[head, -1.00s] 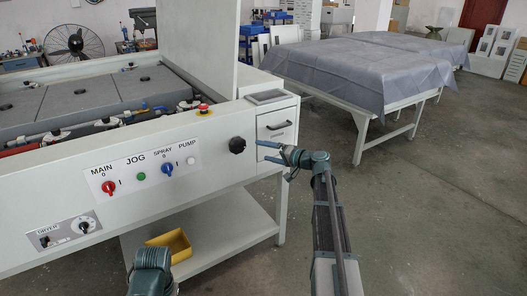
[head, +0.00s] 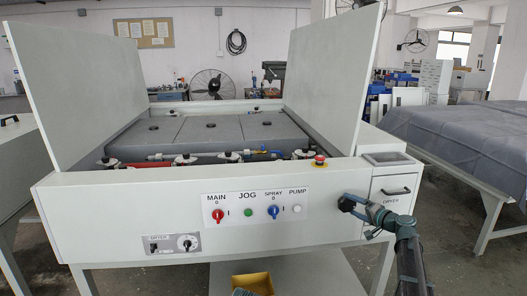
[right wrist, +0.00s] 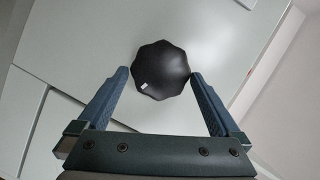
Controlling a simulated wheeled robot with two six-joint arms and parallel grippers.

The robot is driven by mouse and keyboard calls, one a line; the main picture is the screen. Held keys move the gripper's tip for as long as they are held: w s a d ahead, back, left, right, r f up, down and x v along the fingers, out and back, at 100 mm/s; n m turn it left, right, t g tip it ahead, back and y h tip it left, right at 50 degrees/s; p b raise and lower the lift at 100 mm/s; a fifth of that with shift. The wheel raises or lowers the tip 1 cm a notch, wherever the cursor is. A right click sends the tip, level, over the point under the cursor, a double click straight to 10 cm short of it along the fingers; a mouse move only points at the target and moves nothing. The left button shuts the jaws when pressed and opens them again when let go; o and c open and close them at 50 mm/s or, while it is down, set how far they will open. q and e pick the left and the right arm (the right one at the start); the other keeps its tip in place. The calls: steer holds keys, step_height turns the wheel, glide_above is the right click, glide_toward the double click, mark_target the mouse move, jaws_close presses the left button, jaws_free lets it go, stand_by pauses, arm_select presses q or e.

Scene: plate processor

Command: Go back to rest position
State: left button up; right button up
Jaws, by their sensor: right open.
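My right gripper (head: 354,206) is in front of the white plate processor's front panel (head: 120,220), at its right end. It is open. In the right wrist view the black knob (right wrist: 162,70) lies at the gap between the two blue fingertips (right wrist: 160,80), with one finger to each side. Whether the fingers touch the knob cannot be told. In the head view the knob (head: 345,202) is partly covered by the gripper. A small teal part of my left arm shows at the bottom edge; my left gripper is out of view.
The panel has a red MAIN switch (head: 218,216), a green JOG button (head: 248,212), a blue SPRAY switch (head: 273,212) and a red emergency button (head: 320,160). A drawer handle (head: 397,191) sits right of my gripper. A covered table (head: 455,145) stands right.

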steer(key=shift+x, duration=1.25)
steer(key=shift+s, duration=0.1)
steer(key=p+v, duration=0.2)
steer(key=v, duration=1.2)
steer(key=b+x, duration=0.2)
steer(key=x, duration=1.2)
steer(key=shift+w+f, duration=0.1)
steer(key=shift+w, duration=0.1)
steer(key=n+p, duration=0.1)
steer(key=n+h+p, duration=0.1)
steer(key=r+n+h+p, duration=0.1)
steer(key=shift+s+a+n+g, duration=0.15)
steer(key=shift+s+n+g, duration=0.15)
steer(key=shift+g, duration=0.1)
steer(key=shift+a+f+n+h+p, duration=0.1)
steer(key=shift+n+h+p, duration=0.6)
steer(key=shift+n, duration=0.4)
steer(key=shift+f+n+h, duration=0.15)
steer(key=shift+n+h, duration=0.65)
steer(key=shift+n, duration=0.3)
